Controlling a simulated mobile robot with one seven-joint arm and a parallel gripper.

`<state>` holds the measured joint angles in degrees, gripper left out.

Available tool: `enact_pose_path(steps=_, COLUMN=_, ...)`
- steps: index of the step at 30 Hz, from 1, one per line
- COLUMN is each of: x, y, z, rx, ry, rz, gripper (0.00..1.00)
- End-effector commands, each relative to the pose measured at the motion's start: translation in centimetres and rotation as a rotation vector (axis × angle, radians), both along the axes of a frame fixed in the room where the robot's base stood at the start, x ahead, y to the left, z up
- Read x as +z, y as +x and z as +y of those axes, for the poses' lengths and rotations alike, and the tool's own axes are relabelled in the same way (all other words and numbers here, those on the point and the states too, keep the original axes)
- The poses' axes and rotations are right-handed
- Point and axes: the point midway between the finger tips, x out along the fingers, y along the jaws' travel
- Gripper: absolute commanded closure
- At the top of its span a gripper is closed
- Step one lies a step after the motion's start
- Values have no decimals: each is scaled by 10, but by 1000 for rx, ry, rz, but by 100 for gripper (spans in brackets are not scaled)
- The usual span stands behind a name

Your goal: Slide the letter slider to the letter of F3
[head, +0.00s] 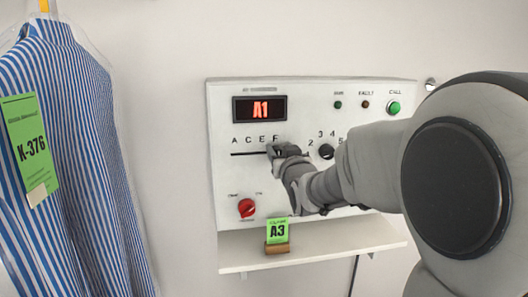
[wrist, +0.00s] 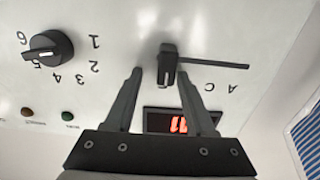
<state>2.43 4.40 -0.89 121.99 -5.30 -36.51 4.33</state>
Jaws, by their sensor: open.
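The letter slider's dark handle (wrist: 167,64) stands between my gripper's two fingers in the wrist view. My gripper (wrist: 160,75) is open around the handle; I cannot tell whether a finger touches it. In the head view my gripper (head: 274,150) covers the handle, just below the letter F. The slider's slot (head: 247,154) runs left under the letters A, C and E.
A red rotary switch (head: 246,208) is at the panel's lower left, a green button (head: 394,108) at upper right. A shelf (head: 311,246) below holds a green A3 card (head: 278,232). A striped shirt (head: 72,160) tagged K-376 hangs at left.

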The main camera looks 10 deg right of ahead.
Motion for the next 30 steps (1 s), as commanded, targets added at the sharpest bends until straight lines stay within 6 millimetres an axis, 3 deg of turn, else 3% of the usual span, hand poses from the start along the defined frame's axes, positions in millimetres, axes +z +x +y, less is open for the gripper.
enact_pose_path(steps=8, x=0, y=-21, z=1, rx=1, ry=0, rz=-1, gripper=45)
enact_pose_path(steps=30, x=1, y=-146, z=0, rx=-1, ry=1, rz=-3, gripper=45)
